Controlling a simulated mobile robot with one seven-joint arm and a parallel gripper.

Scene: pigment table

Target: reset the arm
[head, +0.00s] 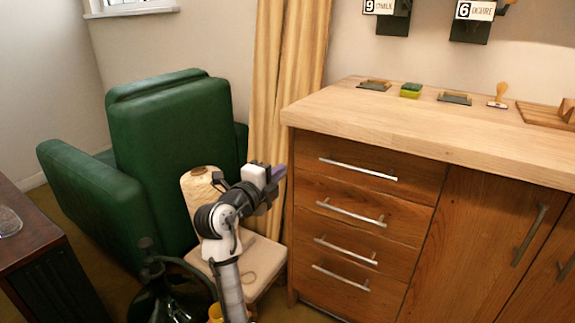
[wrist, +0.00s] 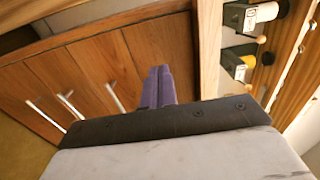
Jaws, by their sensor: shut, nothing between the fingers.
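My gripper (head: 279,174) is raised beside the left end of the wooden cabinet, in front of the tan curtain, at about the height of the top drawer. In the wrist view its purple fingers (wrist: 157,88) are together, with nothing between them. My arm is bent, rising from the bottom of the head view.
The cabinet (head: 350,208) has several drawers and a wooden top (head: 420,118) bearing small trays, a green-yellow sponge (head: 411,90) and a stamp (head: 498,95). A green armchair (head: 165,150), a spool of twine (head: 200,188) on a stool (head: 262,262) and a dark cabinet (head: 35,240) stand left.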

